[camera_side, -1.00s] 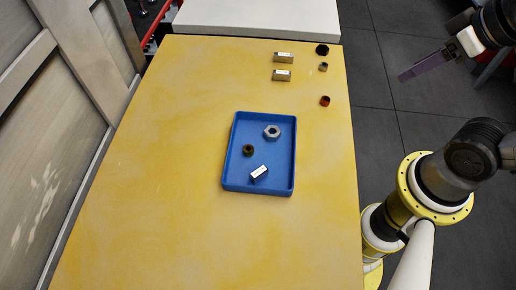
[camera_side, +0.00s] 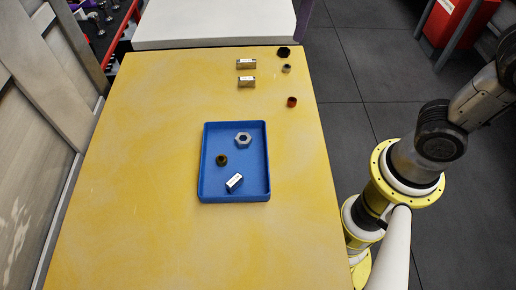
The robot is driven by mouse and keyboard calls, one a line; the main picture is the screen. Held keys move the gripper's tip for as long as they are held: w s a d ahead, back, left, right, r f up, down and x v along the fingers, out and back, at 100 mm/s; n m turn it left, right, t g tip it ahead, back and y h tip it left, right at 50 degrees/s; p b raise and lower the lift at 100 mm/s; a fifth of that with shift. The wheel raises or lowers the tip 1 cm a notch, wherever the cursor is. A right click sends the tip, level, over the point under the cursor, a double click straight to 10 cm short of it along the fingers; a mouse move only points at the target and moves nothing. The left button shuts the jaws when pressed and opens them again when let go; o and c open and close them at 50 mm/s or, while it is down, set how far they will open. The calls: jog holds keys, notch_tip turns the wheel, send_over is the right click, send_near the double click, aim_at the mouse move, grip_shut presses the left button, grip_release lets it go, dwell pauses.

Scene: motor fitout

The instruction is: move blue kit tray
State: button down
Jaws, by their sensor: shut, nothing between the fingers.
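The blue kit tray (camera_side: 234,195) lies flat near the middle of the yellow table. Inside it are a silver hex nut (camera_side: 243,139) at the upper part, a dark brass-coloured ring (camera_side: 221,160) at the left, and a silver block (camera_side: 234,182) with a white label near the bottom. My gripper is out of the picture; only part of my arm shows at the right, clear of the table and the tray.
On the yellow table (camera_side: 130,190), two labelled metal blocks (camera_side: 246,64) (camera_side: 247,82), a black nut (camera_side: 284,52), a grey nut (camera_side: 287,69) and a red ring (camera_side: 292,102) sit at the upper right. A white surface (camera_side: 215,22) adjoins the far edge. The table around the tray is clear.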

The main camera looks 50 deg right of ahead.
jog(key=w+a+f+n+g+h, duration=0.1)
jog(key=w+a+f, duration=0.2)
jog(key=a, duration=0.2)
jog(key=w+a+f+n+g, duration=0.1)
jog(key=w+a+f+n, duration=0.1)
jog(key=a+f, duration=0.15)
jog(key=n+g+h, duration=0.2)
send_near(264, 160)
jog(key=w+a+r, duration=0.3)
jog(key=x, duration=0.8)
jog(key=shift+w+a+f, duration=0.15)
jog(key=shift+a+f, duration=0.05)
jog(key=shift+f, duration=0.2)
jog(key=shift+s+d+f, duration=0.25)
jog(key=shift+s+d, duration=0.75)
jog(key=shift+d, duration=0.05)
jog(key=shift+s+d, duration=0.4)
jog(key=shift+s, duration=0.05)
jog(key=s+d, duration=0.8)
jog(key=shift+s+d, duration=0.4)
